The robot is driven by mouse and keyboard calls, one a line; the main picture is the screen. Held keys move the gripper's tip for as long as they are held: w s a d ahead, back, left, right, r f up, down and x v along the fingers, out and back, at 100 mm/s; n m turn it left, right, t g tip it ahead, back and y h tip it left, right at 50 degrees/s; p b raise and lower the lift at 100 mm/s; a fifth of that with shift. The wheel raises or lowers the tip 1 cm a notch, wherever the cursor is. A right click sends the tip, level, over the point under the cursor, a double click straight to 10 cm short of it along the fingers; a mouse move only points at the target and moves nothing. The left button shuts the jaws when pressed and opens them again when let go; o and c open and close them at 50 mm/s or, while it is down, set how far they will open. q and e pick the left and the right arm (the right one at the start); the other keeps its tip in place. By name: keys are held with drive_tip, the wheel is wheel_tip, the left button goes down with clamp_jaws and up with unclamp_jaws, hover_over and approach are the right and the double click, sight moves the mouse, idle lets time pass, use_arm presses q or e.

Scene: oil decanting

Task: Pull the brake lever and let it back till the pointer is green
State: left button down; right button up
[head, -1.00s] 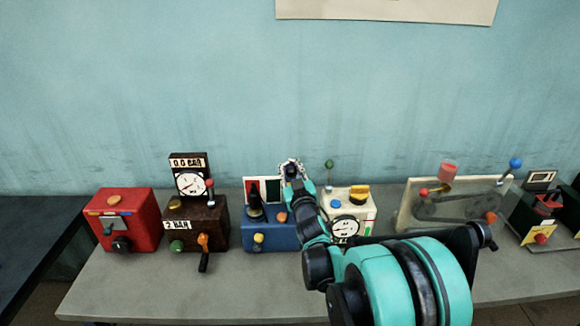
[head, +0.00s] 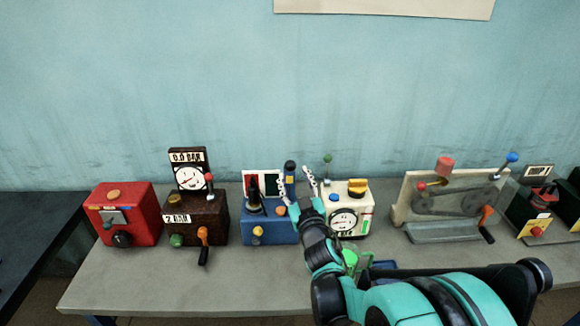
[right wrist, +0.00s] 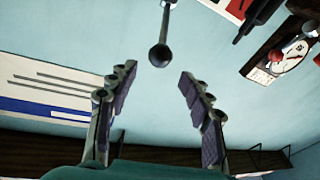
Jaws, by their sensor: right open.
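The blue box (head: 268,229) stands mid-table with a red and green panel (head: 263,184) behind it. A black upright part (head: 254,192) stands before the panel; I cannot make out the pointer's place. A dark lever top (head: 290,167) rises at the panel's right. My right gripper (head: 297,178) is open, its fingers spread beside this lever top. In the right wrist view, a dark ball-ended lever (right wrist: 160,54) shows beyond and between the open fingertips (right wrist: 158,75), apart from both. The red panel part (right wrist: 236,8) is at the top. My left gripper is out of view.
A white box with a dial (head: 345,222) stands close on the right, with a green-knobbed rod (head: 327,159). A brown gauge box (head: 195,220) and red box (head: 122,222) stand left. A belt-wheel stand (head: 402,212) is farther right. The front left table is clear.

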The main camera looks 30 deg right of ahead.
drive_tip(key=shift+v, duration=1.75)
drive_tip(key=shift+w, duration=0.1)
